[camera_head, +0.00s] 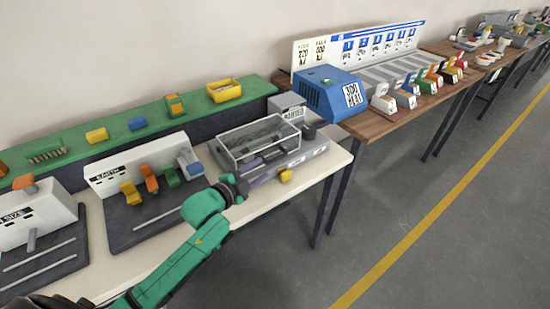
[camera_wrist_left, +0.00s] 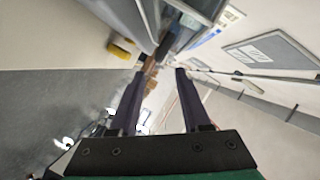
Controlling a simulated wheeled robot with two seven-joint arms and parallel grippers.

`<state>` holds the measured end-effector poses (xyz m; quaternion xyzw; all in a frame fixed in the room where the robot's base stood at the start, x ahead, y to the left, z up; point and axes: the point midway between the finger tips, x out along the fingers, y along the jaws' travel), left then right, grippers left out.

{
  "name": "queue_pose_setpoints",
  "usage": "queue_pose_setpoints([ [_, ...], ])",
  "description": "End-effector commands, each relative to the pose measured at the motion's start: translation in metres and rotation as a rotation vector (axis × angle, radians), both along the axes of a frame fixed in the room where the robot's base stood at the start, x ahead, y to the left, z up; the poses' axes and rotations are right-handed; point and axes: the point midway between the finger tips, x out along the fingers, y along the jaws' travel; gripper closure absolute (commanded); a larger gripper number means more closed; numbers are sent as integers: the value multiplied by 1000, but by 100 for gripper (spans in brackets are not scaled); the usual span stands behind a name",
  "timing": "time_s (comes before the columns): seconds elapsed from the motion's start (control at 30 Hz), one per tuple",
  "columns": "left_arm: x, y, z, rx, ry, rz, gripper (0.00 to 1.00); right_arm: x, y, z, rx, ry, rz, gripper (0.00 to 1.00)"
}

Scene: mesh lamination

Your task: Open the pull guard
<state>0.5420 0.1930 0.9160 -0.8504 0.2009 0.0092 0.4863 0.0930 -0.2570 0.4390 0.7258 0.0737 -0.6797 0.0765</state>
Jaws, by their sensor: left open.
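The pull guard (camera_head: 258,136) is a clear box with a pale frame over the grey machine on the cream table. It looks lowered over the machine bed. My left gripper (camera_head: 266,172), on the green arm, is at the front edge of the guard with its dark fingers pointing toward it. In the left wrist view the two fingers (camera_wrist_left: 160,76) are spread, with the guard's grey frame (camera_wrist_left: 196,22) beyond the tips. I cannot tell whether a finger touches the guard. My right gripper is not in view.
A yellow knob (camera_head: 286,175) sits at the machine's front, close to my fingers. A blue machine (camera_head: 327,92) stands to the right on a wooden table. A white fixture with colored levers (camera_head: 150,180) is to the left. A green shelf (camera_head: 60,160) runs behind.

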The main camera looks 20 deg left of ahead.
Motion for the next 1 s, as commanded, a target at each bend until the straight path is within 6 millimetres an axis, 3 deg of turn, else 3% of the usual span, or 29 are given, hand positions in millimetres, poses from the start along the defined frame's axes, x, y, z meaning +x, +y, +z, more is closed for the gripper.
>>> queue_pose_setpoints([
  [0.1,31,-11,-5,-3,-1,2,53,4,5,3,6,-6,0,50],
  [0.3,67,-24,-15,-2,1,1,53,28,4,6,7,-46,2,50],
  [0.63,75,-27,-18,0,2,1,53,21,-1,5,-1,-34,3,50],
  [0.67,74,-27,-18,0,2,1,60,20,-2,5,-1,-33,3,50],
  [0.77,74,-27,-18,0,2,1,99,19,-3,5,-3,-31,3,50],
  [1.0,74,-27,-18,0,3,1,100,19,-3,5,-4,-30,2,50],
])
